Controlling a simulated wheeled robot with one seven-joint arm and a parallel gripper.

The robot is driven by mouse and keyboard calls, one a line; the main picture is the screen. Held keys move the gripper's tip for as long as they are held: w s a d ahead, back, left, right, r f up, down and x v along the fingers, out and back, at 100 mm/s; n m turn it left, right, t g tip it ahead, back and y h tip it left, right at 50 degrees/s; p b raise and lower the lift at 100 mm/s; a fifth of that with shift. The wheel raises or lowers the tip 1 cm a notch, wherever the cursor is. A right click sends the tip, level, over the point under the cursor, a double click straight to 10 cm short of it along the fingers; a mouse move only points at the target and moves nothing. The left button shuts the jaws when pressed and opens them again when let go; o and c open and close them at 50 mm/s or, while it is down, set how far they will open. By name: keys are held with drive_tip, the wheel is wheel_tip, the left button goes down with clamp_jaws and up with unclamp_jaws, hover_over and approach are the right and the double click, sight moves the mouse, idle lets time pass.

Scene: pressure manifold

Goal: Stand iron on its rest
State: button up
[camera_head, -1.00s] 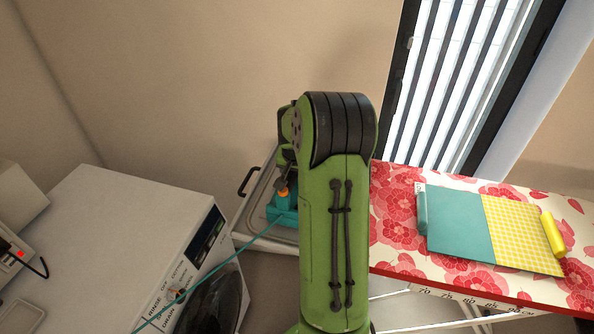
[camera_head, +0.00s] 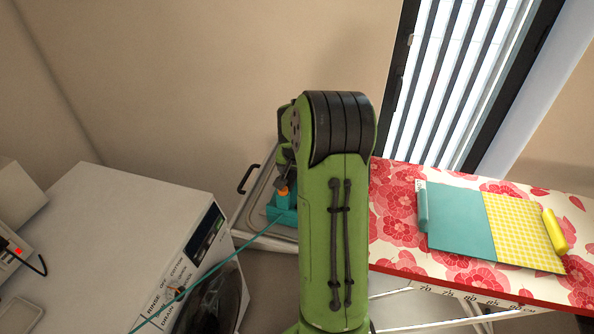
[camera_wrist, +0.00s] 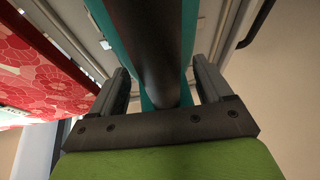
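The iron (camera_head: 284,216) is teal with an orange part and sits on the pale tray behind my arm in the head view. My arm hides much of it. In the wrist view its dark handle (camera_wrist: 150,45) runs between my gripper's fingers, with the teal body (camera_wrist: 188,40) beyond. My gripper (camera_wrist: 160,80) is open around the handle, with narrow gaps on both sides. Contact is hard to judge. In the head view the fingertips are hidden. I cannot make out a separate rest.
A red floral ironing board (camera_head: 400,251) stands right, bearing a teal and yellow-checked cloth (camera_head: 460,229) with rolled ends. A white washing machine (camera_head: 130,225) stands left. A teal cord (camera_head: 228,258) runs from the iron across its front corner. The pale tray (camera_head: 258,203) lies between.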

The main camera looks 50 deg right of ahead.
drive_tip(key=shift+o, duration=1)
drive_tip(key=shift+f, duration=0.1)
drive_tip(key=p+v, duration=0.2)
drive_tip(key=v, duration=1.4)
drive_tip(key=shift+f, duration=0.1)
